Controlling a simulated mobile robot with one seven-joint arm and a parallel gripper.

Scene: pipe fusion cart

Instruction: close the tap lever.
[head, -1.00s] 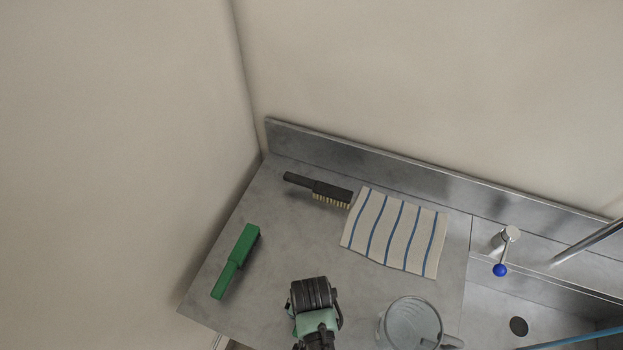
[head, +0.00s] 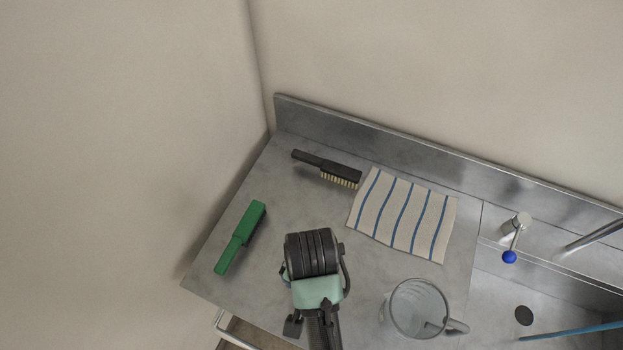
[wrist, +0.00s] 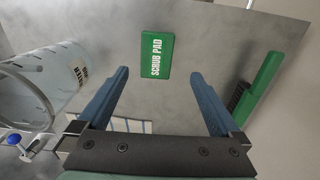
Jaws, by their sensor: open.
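The tap (head: 519,221) stands at the back of the sink, at the right in the head view. Its lever is a thin rod with a blue ball knob (head: 510,257), pointing toward the sink's front. The knob also shows at the lower left edge of the wrist view (wrist: 14,139), beyond the clear jug. My gripper (wrist: 159,76) is open and empty, its two blue fingers apart above the counter. It is well to the left of the lever in the head view, where my arm hides the fingers.
A clear jug (head: 418,308) stands between my arm and the sink. A striped cloth (head: 403,214), a black brush (head: 327,168) and a green brush (head: 240,237) lie on the counter. A green scrub pad (wrist: 157,55) lies below my gripper. A steel spout (head: 597,236) is right of the tap.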

